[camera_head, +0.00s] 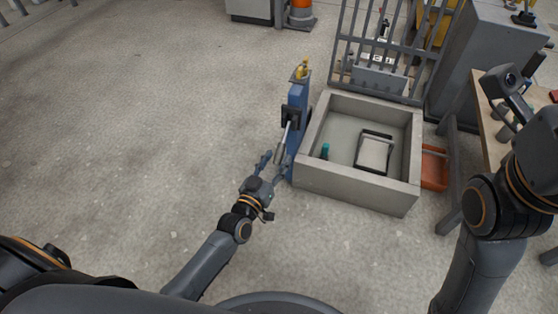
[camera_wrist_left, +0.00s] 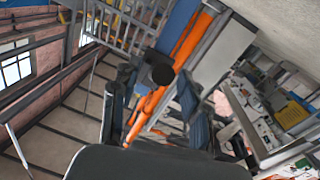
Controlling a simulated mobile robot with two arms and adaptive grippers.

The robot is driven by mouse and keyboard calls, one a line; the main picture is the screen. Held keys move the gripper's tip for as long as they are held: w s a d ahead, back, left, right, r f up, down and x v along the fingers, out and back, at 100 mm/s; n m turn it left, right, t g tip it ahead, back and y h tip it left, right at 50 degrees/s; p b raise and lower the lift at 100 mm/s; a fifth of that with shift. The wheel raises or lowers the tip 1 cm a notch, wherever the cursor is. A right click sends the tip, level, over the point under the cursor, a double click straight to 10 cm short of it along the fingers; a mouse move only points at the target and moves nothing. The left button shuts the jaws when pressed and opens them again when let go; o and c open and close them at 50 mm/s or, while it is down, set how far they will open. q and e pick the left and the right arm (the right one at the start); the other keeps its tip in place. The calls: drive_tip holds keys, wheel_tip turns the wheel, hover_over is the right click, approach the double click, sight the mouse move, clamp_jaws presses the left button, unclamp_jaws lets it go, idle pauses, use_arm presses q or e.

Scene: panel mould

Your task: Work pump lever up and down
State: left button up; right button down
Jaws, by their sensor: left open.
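The blue pump (camera_head: 296,112) stands upright against the left side of a concrete-walled box. Its grey lever (camera_head: 282,146) slants down toward me from a dark bracket on the pump. My left gripper (camera_head: 273,166) is open at the lever's lower end, its fingers spread to either side. In the left wrist view a dark round end, apparently the lever's, shows between the open fingers (camera_wrist_left: 160,100). I cannot tell whether they touch it.
The concrete box (camera_head: 350,188) holds a framed panel (camera_head: 374,152) and a small teal cylinder (camera_head: 325,151). A metal grille (camera_head: 346,52) stands behind it. A workbench (camera_head: 490,125) and an orange container (camera_head: 434,168) are to the right. The floor (camera_head: 130,130) at left is clear.

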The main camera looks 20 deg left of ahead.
use_arm(q)
drive_tip(key=shift+w+d+b, duration=0.15)
drive_tip(key=shift+w+b, duration=0.15)
drive_tip(key=shift+w, duration=0.8)
clamp_jaws()
